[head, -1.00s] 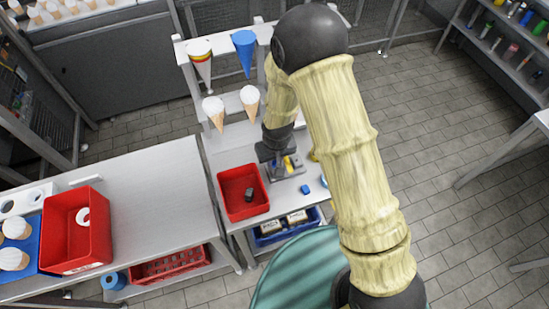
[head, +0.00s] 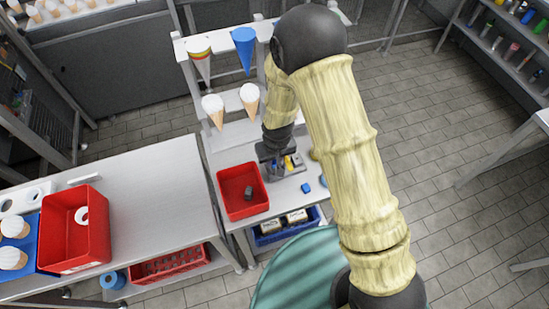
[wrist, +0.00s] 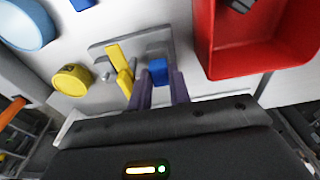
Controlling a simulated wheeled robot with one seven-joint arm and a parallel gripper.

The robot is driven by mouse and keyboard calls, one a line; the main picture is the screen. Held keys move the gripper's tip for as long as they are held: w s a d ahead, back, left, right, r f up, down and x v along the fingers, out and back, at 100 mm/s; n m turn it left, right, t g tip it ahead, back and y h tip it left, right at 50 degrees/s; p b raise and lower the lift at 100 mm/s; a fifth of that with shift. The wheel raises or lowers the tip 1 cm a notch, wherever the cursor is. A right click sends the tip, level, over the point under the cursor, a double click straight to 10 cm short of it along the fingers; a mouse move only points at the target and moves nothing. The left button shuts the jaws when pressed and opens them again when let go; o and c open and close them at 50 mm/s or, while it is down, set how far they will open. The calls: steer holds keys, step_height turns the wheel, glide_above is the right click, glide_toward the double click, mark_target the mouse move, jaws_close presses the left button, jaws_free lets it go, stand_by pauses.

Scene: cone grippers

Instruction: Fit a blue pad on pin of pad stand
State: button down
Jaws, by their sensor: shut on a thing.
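My gripper (wrist: 160,88) has its two purple fingers shut on a blue pad (wrist: 158,71), which shows between the fingertips in the wrist view. In the head view my gripper (head: 275,157) is over the stand (head: 294,172). Another blue pad (head: 306,188) lies on the table in front of the stand.
A red bin (wrist: 222,62) with a dark block (wrist: 240,5) stands close to the right of the stand in the wrist view. A yellow round thing (wrist: 72,79) and a light-blue round thing (wrist: 25,25) lie left. A cone rack (head: 222,92) stands behind.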

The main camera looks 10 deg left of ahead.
steer(key=shift+f+b, duration=0.55)
steer(key=shift+f, duration=0.15)
stand_by(0.8)
steer(key=c, duration=1.2)
jaws_free()
steer(key=shift+o, duration=1)
steer(key=shift+d, duration=0.1)
steer(key=shift+c, duration=0.3)
